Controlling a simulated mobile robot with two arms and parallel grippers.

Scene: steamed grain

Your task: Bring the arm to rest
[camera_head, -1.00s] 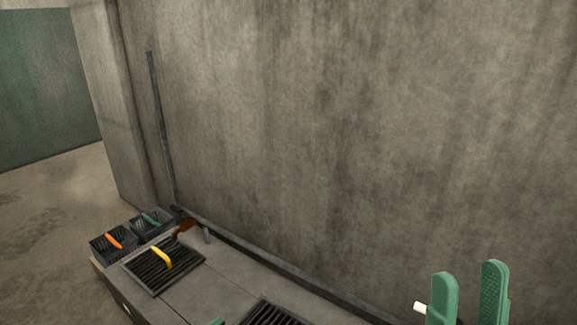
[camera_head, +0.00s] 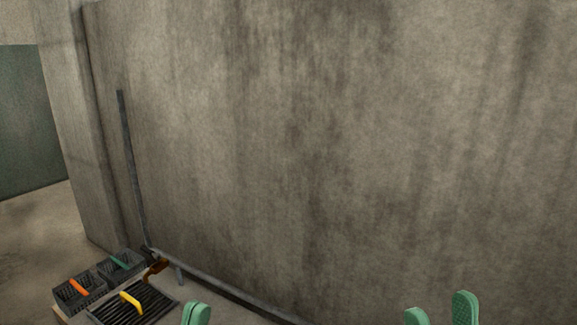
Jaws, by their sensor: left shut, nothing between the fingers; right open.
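My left gripper (camera_head: 196,313) shows its green fingertips at the bottom edge of the head view, pressed together with nothing between them. It is in front of the counter, right of the black grill grate. My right gripper (camera_head: 441,308) is at the bottom right, with its two green fingers spread apart and empty. The wall is behind both grippers. Both arms are below the picture and hidden.
A dark pole (camera_head: 131,170) stands behind.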

